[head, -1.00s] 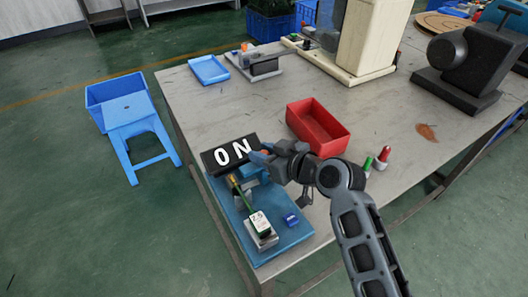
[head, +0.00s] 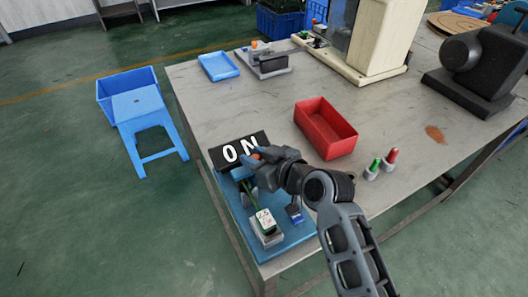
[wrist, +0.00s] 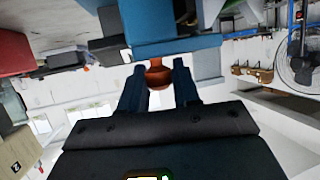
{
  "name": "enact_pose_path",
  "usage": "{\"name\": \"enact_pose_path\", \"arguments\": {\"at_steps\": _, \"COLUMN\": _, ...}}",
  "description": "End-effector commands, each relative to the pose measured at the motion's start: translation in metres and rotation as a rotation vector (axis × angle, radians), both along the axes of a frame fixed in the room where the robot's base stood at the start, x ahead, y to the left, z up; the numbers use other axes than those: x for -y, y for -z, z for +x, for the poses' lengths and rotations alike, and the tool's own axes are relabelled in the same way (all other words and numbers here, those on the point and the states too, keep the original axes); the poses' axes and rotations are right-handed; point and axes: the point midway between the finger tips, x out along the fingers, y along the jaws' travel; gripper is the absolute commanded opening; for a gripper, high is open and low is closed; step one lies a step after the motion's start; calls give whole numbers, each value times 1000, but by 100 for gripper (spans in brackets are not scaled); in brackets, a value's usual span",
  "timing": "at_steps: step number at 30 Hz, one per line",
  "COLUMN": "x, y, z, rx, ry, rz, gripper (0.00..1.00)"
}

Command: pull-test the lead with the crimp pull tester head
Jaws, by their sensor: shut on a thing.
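The crimp pull tester stands on a blue base plate (head: 282,246) at the near left corner of the table. A black "ON" sign (head: 232,154) is at its far end. The green lead (head: 250,196) runs from a block with a white "2.5" label (head: 264,220) toward the blue tester head, which my gripper partly hides. My gripper (head: 258,156) is at the head, beside the sign. In the wrist view my gripper (wrist: 159,88) is shut on an orange-brown knob (wrist: 158,74) below a blue block (wrist: 172,48). The lead's end in the head is hidden.
A small blue block (head: 294,212) sits on the plate's right side. A red bin (head: 325,128) stands beyond the arm. Green (head: 373,168) and red (head: 389,160) pieces stand to the right. A blue tray (head: 218,67) lies at the back. The table's middle is clear.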

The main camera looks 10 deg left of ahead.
Motion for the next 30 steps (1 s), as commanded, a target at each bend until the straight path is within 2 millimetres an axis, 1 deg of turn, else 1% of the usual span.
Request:
{"name": "enact_pose_path", "arguments": {"at_steps": 1, "x": -4, "y": 0, "z": -3, "rx": -3, "ry": -9, "rz": 3, "gripper": 0}}
{"name": "enact_pose_path", "arguments": {"at_steps": 4, "x": -5, "y": 0, "z": -4, "rx": -3, "ry": -11, "rz": 3, "gripper": 0}}
{"name": "enact_pose_path", "arguments": {"at_steps": 5, "x": -5, "y": 0, "z": -4, "rx": -3, "ry": -11, "rz": 3, "gripper": 33}}
{"name": "enact_pose_path", "arguments": {"at_steps": 6, "x": -5, "y": 0, "z": -4, "rx": -4, "ry": -12, "rz": 3, "gripper": 37}}
{"name": "enact_pose_path", "arguments": {"at_steps": 16, "x": -4, "y": 0, "z": -3, "rx": -3, "ry": -10, "rz": 3, "gripper": 37}}
{"name": "enact_pose_path", "arguments": {"at_steps": 19, "x": 0, "y": -2, "z": -6, "rx": -2, "ry": -8, "rz": 4, "gripper": 37}}
{"name": "enact_pose_path", "arguments": {"at_steps": 23, "x": 13, "y": -7, "z": -16, "rx": -3, "ry": -5, "rz": 5, "gripper": 37}}
{"name": "enact_pose_path", "arguments": {"at_steps": 30, "x": 39, "y": -22, "z": -39, "rx": -1, "ry": -6, "rz": 5, "gripper": 37}}
